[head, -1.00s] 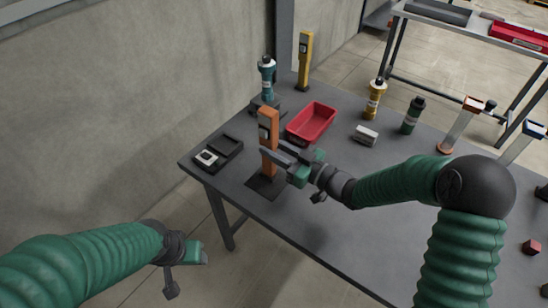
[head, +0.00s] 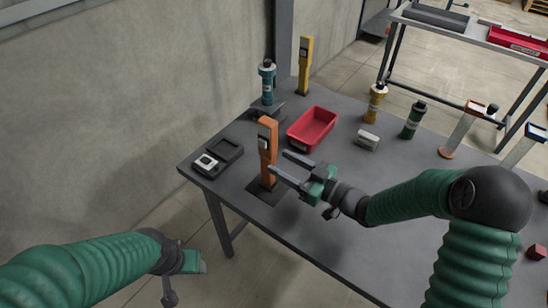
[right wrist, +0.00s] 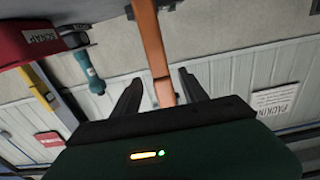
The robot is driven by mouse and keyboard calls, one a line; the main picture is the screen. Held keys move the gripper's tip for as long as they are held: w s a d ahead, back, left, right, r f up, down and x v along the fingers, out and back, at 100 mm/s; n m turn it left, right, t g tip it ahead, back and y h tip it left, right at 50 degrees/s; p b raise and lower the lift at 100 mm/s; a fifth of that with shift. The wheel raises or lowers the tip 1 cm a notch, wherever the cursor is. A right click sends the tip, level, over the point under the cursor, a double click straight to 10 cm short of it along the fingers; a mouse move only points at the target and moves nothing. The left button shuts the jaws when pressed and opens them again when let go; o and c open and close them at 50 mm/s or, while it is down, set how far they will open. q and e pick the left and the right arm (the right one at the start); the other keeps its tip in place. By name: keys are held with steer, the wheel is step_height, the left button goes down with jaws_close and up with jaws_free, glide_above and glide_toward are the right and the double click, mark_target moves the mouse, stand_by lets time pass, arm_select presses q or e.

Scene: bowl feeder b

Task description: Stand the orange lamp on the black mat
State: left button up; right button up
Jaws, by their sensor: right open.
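The orange lamp (head: 267,148) stands upright with its foot on the black mat (head: 270,197) near the table's front left corner. In the right wrist view the lamp (right wrist: 148,45) rises between and beyond the fingers. My right gripper (head: 278,161) is open, just right of the lamp, its fingers pointing at it. It holds nothing, and I cannot tell if a finger still touches the lamp.
A red bin (head: 312,128) stands behind the lamp. A black tray (head: 228,150) with a white-faced item lies to the left. The table's front centre is clear.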

steer(key=v, duration=0.8)
steer(key=shift+d, duration=0.2)
